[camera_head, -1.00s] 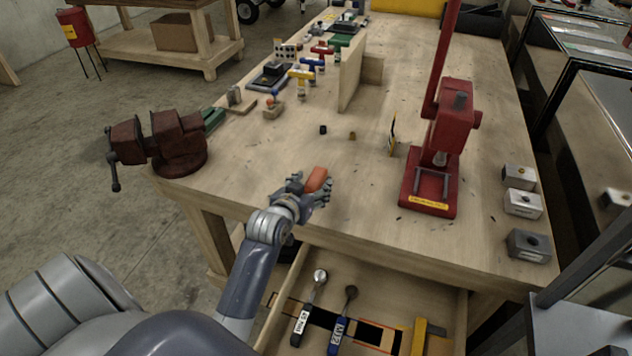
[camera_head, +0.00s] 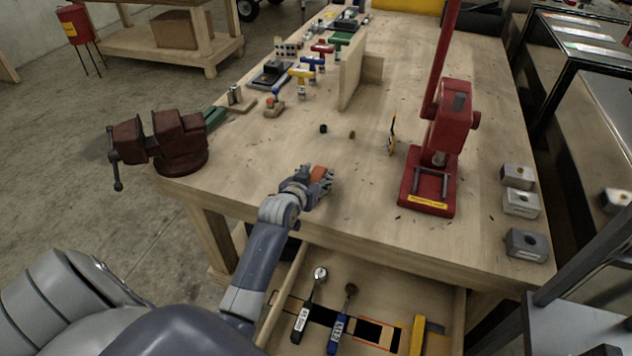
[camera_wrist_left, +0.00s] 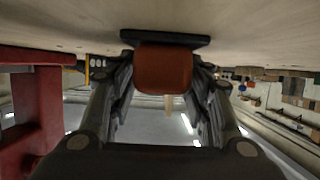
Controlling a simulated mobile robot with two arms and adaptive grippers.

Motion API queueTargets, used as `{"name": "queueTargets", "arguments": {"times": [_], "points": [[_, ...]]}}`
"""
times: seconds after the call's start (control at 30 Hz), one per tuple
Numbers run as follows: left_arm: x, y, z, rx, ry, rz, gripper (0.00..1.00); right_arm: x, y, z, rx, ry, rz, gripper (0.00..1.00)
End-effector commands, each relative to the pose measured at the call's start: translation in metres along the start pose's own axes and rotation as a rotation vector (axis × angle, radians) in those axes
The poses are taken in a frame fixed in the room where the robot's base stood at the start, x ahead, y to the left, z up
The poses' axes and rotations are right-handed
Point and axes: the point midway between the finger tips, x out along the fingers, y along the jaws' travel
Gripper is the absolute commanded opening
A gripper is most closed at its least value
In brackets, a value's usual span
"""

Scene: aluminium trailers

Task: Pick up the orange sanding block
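The orange sanding block (camera_head: 319,173) sits near the front edge of the wooden workbench. In the left wrist view the orange block (camera_wrist_left: 164,69) shows large, with a dark flat base against the bench top. My left gripper (camera_head: 322,183) is low at the bench, its fingers reaching along both sides of the block. In the left wrist view the fingers of my left gripper (camera_wrist_left: 164,85) stand either side of the block, apparently with narrow gaps, so it looks open. The head view partly hides the block behind the gripper. My right gripper is not in view.
A red arbor press (camera_head: 437,150) stands right of the block, and a red vise (camera_head: 160,143) is at the bench's left corner. An open drawer (camera_head: 385,290) with tools lies below the front edge. Grey metal blocks (camera_head: 521,203) line the right edge. Bench around the block is clear.

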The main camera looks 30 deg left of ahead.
Motion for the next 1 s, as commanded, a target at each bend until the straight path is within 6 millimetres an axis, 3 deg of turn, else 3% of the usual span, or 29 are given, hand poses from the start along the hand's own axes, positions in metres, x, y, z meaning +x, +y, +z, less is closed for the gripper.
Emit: {"name": "queueTargets", "arguments": {"times": [0.2, 0.27, 0.67, 0.87, 1.0], "points": [[0.000, 0.000, 0.001, 0.000, -0.002, 0.000, 0.17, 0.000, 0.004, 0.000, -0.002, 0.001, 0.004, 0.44], [0.000, 0.000, 0.001, 0.000, -0.003, 0.000, 0.07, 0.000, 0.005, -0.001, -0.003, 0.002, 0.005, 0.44], [0.000, 0.000, 0.001, 0.000, -0.005, 0.001, 0.07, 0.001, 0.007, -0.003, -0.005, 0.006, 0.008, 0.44], [-0.005, 0.000, -0.013, 0.001, 0.000, 0.000, 0.07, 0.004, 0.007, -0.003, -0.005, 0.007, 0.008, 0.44], [-0.013, 0.000, -0.034, 0.001, 0.004, 0.000, 0.07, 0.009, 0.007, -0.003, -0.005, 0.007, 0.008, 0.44]]}}
